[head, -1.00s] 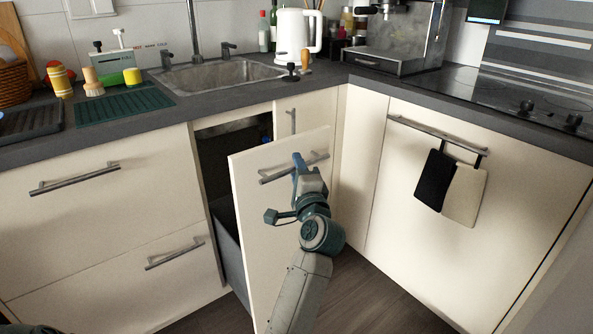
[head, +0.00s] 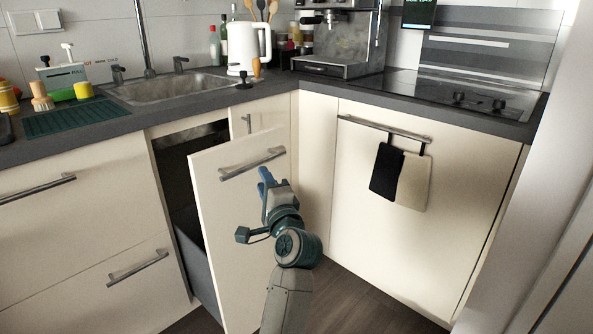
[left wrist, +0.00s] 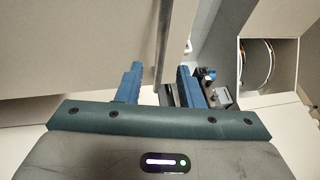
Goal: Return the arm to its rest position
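My left gripper (head: 264,177) is just below the bar handle (head: 252,164) of the pulled-out cream drawer front (head: 232,235). In the left wrist view its two blue fingers (left wrist: 158,72) are spread apart, with nothing clamped between them. The bar handle (left wrist: 162,40) appears in the gap between the fingers there, and a small space seems to separate it from the gripper. My left arm reaches up from the bottom of the head view. My right gripper is not in view.
The drawer (head: 190,240) stands open under the sink (head: 165,88). To the right is a closed cabinet front with a handle (head: 385,129) and two hanging cloths, one black (head: 386,172) and one beige (head: 413,182). Dark floor (head: 345,295) is clear between them.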

